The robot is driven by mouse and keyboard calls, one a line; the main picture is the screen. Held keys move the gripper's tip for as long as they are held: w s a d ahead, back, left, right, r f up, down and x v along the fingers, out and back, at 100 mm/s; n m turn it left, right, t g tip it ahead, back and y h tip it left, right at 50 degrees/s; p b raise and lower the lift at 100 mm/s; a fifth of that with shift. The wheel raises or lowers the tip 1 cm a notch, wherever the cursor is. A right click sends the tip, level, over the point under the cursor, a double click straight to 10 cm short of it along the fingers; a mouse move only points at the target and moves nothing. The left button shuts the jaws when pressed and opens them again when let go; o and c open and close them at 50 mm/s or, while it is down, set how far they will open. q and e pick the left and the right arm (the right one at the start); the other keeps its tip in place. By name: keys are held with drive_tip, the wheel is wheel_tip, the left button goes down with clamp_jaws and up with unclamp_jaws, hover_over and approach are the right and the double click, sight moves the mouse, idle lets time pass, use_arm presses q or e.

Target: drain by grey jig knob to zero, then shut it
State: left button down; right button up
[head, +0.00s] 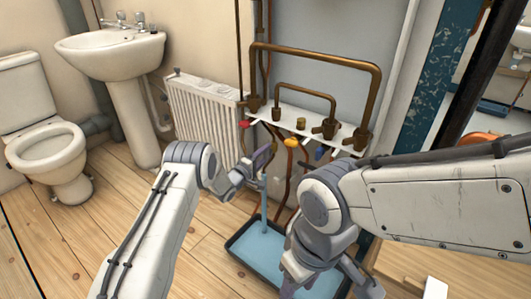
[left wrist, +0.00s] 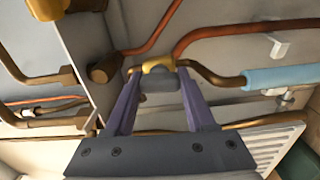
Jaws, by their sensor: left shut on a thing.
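My left gripper (head: 262,160) is at the pipe jig's lower left part in the head view. In the left wrist view its two purple fingers (left wrist: 157,82) are closed around the small grey knob (left wrist: 160,92), just by a brass fitting (left wrist: 158,65). The head view does not show the knob clearly. A light blue stream (head: 264,210) falls straight from beside the left gripper into a dark-rimmed tray (head: 236,247) holding blue water. The stream also shows at a brass spout's end in the left wrist view (left wrist: 282,76). My right gripper (head: 290,289) hangs low over the tray; its fingers are mostly hidden.
The jig has copper pipes (head: 318,57) on a white shelf (head: 280,121), with red (head: 244,124), yellow (head: 291,142) and blue (head: 319,153) handles. A radiator (head: 205,107), sink (head: 110,52) and toilet (head: 47,145) stand left. The floor at lower left is clear.

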use_arm(q)
drive_tip(key=shift+a+n, duration=0.1)
drive_tip(key=shift+n, duration=0.3)
drive_tip(key=shift+c, duration=1.2)
unclamp_jaws()
